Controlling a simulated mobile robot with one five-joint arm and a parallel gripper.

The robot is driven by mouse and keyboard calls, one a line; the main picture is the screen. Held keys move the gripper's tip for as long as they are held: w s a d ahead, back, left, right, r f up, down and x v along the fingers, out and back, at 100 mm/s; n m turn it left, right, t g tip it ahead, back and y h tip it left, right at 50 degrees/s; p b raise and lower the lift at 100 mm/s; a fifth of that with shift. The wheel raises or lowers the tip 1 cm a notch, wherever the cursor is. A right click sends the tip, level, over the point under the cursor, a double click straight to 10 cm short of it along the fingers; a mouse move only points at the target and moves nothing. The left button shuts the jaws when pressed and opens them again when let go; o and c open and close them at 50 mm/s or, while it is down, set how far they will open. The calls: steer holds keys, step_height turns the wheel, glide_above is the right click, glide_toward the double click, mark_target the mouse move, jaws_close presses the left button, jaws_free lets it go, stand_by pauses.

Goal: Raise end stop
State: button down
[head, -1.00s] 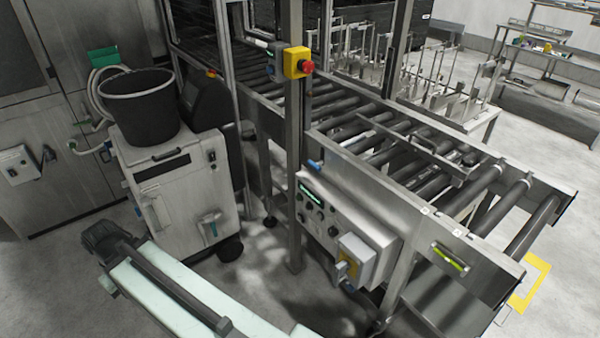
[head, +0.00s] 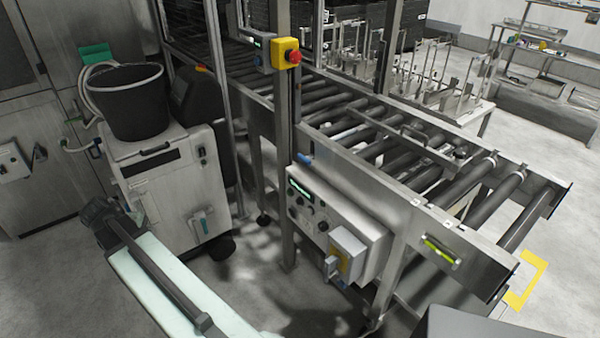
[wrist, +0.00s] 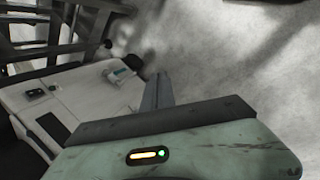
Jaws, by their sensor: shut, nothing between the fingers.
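The roller conveyor (head: 425,205) runs from the back left to the front right in the head view. A flat metal bar (head: 392,130) lies low over its rollers; I cannot tell for sure whether it is the end stop. A yellow-green piece (head: 441,250) sits in a slot on the near side rail towards the front end. My gripper (wrist: 160,77) shows in the wrist view, its grey fingers shut and empty. It is in front of a white cabinet (wrist: 85,110), away from the conveyor.
The cabinet (head: 180,190) carries a black bucket (head: 127,103). A post with a yellow emergency-stop box (head: 286,52) and a control panel (head: 335,225) stand along the conveyor's near side. A yellow floor mark (head: 527,280) lies beyond its front end. Bare floor (head: 265,290) lies between cabinet and panel.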

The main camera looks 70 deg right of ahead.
steer(key=s+d+n+g+h+b, duration=0.1)
steer(key=s+d+n+h, duration=0.15)
steer(key=d, duration=0.85)
steer(key=s+d+n+g+h+b, duration=0.15)
steer(key=s+d, duration=0.25)
steer(key=d, duration=0.7)
steer(key=s+d+r+n+g+h+b, duration=0.1)
steer(key=s+d+n+g, duration=0.1)
steer(key=s+d, duration=0.6)
steer(key=s+d+r+n+g+b, duration=0.1)
steer(key=s+d+r+b, duration=0.1)
steer(key=s+d, duration=0.7)
steer(key=d, duration=0.4)
steer(key=shift+s+d+n+g+h, duration=0.25)
steer(key=shift+s+n+g+h, duration=0.05)
steer(key=shift+n+g+h, duration=0.1)
steer(key=b+x, duration=0.2)
steer(key=x, duration=0.1)
steer(key=b+x, duration=0.2)
steer(key=x, duration=0.2)
steer(key=b+x, duration=0.1)
steer(key=x, duration=0.2)
steer(key=shift+d+f+b, duration=0.15)
steer(key=shift+f+b, duration=0.25)
step_height(320, 180, up, 4)
steer(key=p, duration=0.4)
steer(key=shift+s+d+r+p, duration=0.1)
steer(key=shift+r+p, duration=0.25)
